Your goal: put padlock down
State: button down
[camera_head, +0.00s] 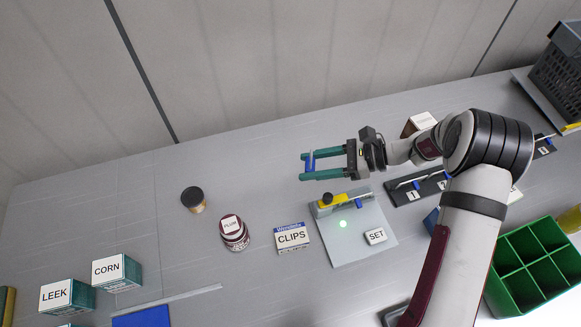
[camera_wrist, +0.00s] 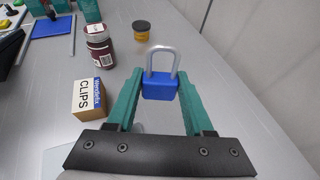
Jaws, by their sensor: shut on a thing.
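A blue padlock with a silver shackle (camera_wrist: 160,86) is between the green fingers of my gripper (camera_wrist: 159,92) in the wrist view. The fingers are shut on its blue body, and the shackle points away from my palm. In the head view my gripper (camera_head: 322,166) holds the padlock (camera_head: 310,161) over the grey table, behind a pale mat (camera_head: 362,244). It seems to be above the surface, though the exact height is hard to tell.
A CLIPS box (camera_head: 291,238), a PLUM jar (camera_head: 234,232) and a small dark-lidded jar (camera_head: 193,199) stand left of the mat. A numbered dark rack (camera_head: 419,189) and green divided bin (camera_head: 527,262) are right. The table behind the jars is clear.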

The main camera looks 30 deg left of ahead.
jog(key=w+d, duration=0.9)
jog(key=d, duration=0.4)
send_over(333, 164)
jog(key=s, duration=0.2)
jog(key=f, duration=0.6)
jog(key=shift+d+f, duration=0.2)
jog(key=shift+d, duration=0.1)
notch_tip(333, 164, down, 3)
jog(key=shift+a+f, duration=0.1)
jog(key=shift+f, duration=0.35)
jog(key=shift+f, duration=0.15)
jog(key=shift+c, duration=1.4)
grip_release()
